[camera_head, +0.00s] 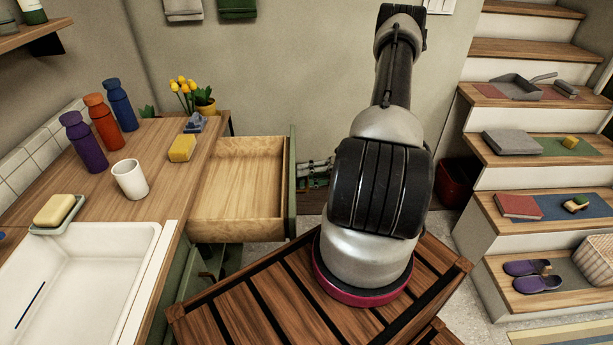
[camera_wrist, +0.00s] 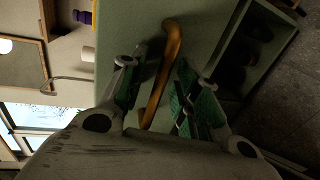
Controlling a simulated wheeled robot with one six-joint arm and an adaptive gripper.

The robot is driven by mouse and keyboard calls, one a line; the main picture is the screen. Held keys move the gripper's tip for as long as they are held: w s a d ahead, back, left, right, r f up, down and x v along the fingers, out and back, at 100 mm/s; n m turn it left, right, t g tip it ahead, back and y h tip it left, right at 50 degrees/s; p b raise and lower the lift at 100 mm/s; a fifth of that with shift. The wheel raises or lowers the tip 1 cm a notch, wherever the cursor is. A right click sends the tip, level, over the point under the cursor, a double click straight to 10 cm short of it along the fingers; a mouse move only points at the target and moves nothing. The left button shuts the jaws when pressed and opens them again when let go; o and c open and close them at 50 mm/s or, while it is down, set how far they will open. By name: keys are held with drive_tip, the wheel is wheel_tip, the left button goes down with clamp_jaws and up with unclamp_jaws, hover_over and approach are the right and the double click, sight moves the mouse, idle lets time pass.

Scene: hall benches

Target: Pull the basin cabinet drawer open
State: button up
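The basin cabinet drawer (camera_head: 238,190) stands pulled out beside the wooden counter, and its pale wooden inside is empty. Its green front (camera_head: 292,185) faces right, and the front also fills the middle of the wrist view (camera_wrist: 140,22). The brass bar handle (camera_wrist: 168,62) crosses that front. My gripper (camera_wrist: 163,60) has its two green-padded fingers apart, one on each side of the handle, with gaps visible.
The counter (camera_head: 155,140) carries a white cup (camera_head: 130,179), several bottles, a yellow sponge (camera_head: 182,148) and a white sink (camera_head: 85,270). Steps (camera_head: 530,150) with several items rise at right. A red bin (camera_head: 456,183) stands behind my arm.

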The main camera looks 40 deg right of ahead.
drive_tip(key=shift+d, duration=0.1)
drive_tip(key=v, duration=1.1)
drive_tip(key=shift+s+d, duration=0.25)
drive_tip(key=shift+d, duration=0.1)
drive_tip(key=shift+r, duration=0.1)
